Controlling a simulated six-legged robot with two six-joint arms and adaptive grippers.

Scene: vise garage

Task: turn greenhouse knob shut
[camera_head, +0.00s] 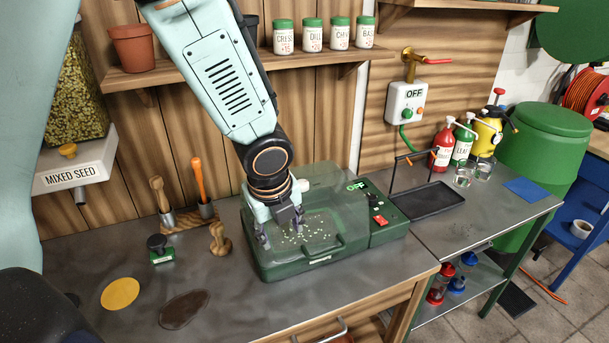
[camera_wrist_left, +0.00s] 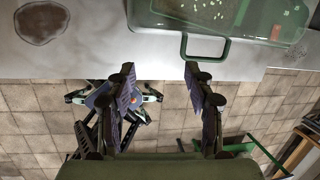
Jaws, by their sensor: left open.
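The green greenhouse box (camera_head: 262,266) with a clear lid stands on the grey bench, with pale seeds inside. Its right-hand panel has a lit OFF display (camera_head: 357,184), a small dark knob-like part (camera_head: 374,202) and a red switch (camera_head: 380,220). I cannot tell the knob's setting. My left gripper (camera_head: 280,231) is open and empty, in front of or above the clear lid, left of the panel. In the left wrist view, my open fingers (camera_wrist_left: 159,72) point toward the bench edge, left of the box's green front handle (camera_wrist_left: 208,56). My right gripper is not in view.
A wall box (camera_head: 405,103) also reads OFF, below a brass tap (camera_head: 410,62). A black tray (camera_head: 427,200) lies right of the greenhouse. A shelf (camera_head: 240,66) with a pot and jars runs above.

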